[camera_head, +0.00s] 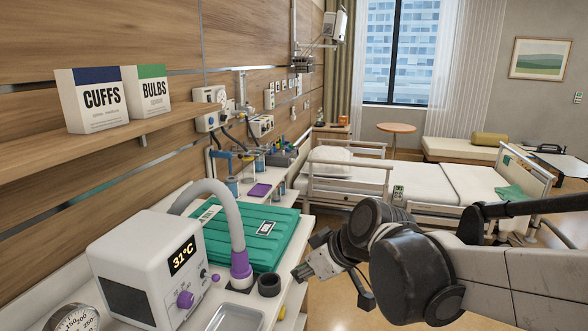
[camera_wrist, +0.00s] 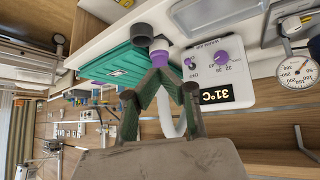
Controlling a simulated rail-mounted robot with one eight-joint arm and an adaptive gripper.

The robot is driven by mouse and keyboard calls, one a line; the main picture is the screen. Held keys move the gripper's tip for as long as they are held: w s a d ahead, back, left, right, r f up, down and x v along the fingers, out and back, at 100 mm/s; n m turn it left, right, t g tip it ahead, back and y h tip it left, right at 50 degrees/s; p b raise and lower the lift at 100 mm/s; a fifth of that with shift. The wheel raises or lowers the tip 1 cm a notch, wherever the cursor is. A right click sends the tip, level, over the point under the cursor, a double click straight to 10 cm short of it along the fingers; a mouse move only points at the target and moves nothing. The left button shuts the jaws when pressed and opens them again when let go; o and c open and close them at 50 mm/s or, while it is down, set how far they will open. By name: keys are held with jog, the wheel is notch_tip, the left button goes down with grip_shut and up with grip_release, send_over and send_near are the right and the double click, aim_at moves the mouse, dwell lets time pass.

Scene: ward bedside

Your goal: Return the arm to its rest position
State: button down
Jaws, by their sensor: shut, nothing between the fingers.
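My arm (camera_head: 470,270) reaches in from the right in the head view, over the floor beside the counter. My gripper (camera_head: 303,272) is at its left end, just off the counter's front edge, pointing left. In the wrist view my gripper's fingers (camera_wrist: 161,70) come together at the tips with nothing held. The wrist view is upside down. The fingertips overlap the purple hose end in that picture, but whether they touch it cannot be told; in the head view they are apart.
A bed (camera_head: 425,185) stands behind.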

jog(key=s+d+f+m+t+h, duration=0.1)
jog(key=s+d+m+h, duration=0.5)
jog(key=s+d, duration=0.9)
jog(key=d+m, duration=0.3)
jog(key=shift+s+d+m, duration=0.3)
jog(key=shift+d+m, duration=0.1)
